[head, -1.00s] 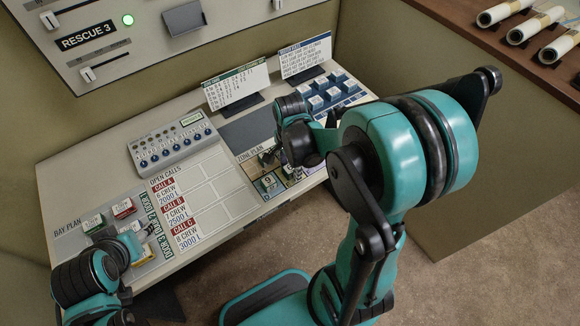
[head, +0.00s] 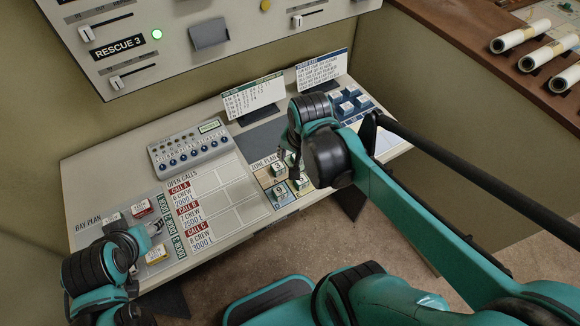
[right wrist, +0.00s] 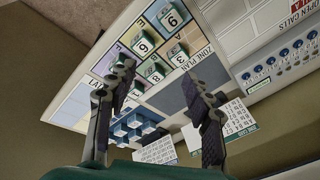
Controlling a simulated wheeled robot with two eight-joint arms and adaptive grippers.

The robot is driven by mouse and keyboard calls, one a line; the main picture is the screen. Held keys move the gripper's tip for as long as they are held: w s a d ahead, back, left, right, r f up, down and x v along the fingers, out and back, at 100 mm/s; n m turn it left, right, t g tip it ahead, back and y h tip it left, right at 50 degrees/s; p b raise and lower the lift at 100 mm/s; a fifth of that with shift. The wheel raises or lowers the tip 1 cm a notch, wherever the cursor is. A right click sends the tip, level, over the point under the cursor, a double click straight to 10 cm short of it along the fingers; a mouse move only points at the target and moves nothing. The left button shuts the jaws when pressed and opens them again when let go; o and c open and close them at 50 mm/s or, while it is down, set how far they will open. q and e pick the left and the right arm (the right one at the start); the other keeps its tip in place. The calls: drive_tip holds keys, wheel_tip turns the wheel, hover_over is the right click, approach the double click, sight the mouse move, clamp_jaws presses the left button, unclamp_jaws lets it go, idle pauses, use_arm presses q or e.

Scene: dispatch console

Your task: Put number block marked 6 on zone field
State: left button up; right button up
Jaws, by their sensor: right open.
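In the right wrist view, the block marked 6 (right wrist: 143,44) stands on the zone plan (right wrist: 105,67), among green-sided blocks marked 9 (right wrist: 170,17), 3 (right wrist: 177,54) and 8 (right wrist: 153,71). My right gripper (right wrist: 157,72) is open and empty above the plan. The 8 block shows between its fingers; the 6 block is just beyond the left finger. In the head view, the right gripper (head: 298,164) hangs over the zone plan and partly hides blocks there. My left gripper (head: 154,227) is over the bay plan; its jaw state is unclear.
Blue blocks (head: 349,101) stand at the console's right, beside two upright cards (head: 252,97) (head: 321,70). A grey device with knobs (head: 191,147) stands left of the plan. The open-calls grid (head: 232,189) is mostly bare. A side shelf holds paper rolls (head: 540,52).

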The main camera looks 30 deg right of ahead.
drive_tip(key=s+a+n+t, duration=0.1)
drive_tip(key=n, duration=0.2)
drive_tip(key=s+a+r+n+t, duration=0.1)
drive_tip(key=n, duration=0.2)
drive_tip(key=s+a+r+n+t, duration=0.1)
drive_tip(key=n+t, duration=0.1)
drive_tip(key=n, duration=0.2)
drive_tip(key=shift+a+r, duration=0.1)
drive_tip(key=shift+a, duration=0.3)
wheel_tip(320, 180, down, 3)
drive_tip(key=b, duration=0.3)
